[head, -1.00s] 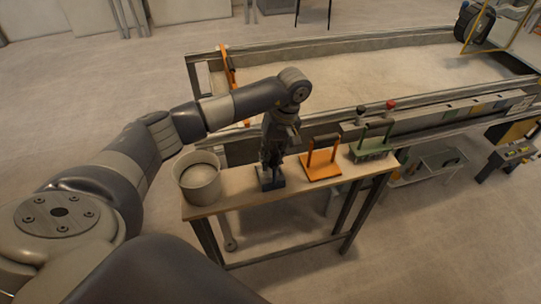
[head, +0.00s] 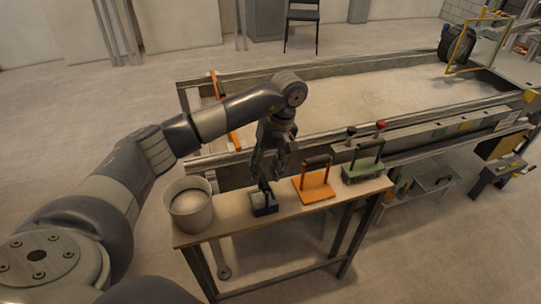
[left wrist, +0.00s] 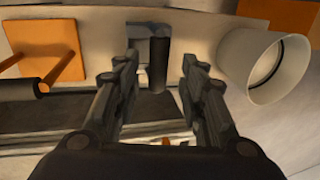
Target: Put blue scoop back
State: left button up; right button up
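The blue scoop (head: 264,208) stands on the narrow wooden table (head: 225,222), between the white bucket and the orange tool. Its dark handle (left wrist: 158,62) points up towards my left gripper in the left wrist view. My left gripper (head: 266,175) is just above the scoop, fingers down. In the left wrist view its two fingers (left wrist: 159,78) are spread, with the handle showing in the gap and clear space on both sides. The gripper partly hides the handle in the head view. My right gripper is not in view.
The white bucket (head: 190,212) is left of the scoop. An orange tool (head: 314,187) and a green tool (head: 363,168) stand to its right. The long sandbed (head: 350,90) lies behind the table, its near rail close behind the tools.

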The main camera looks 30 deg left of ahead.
pick_arm(q)
jog(key=v, duration=0.7)
jog(key=shift+d+r, duration=0.1)
jog(key=shift+d, duration=0.1)
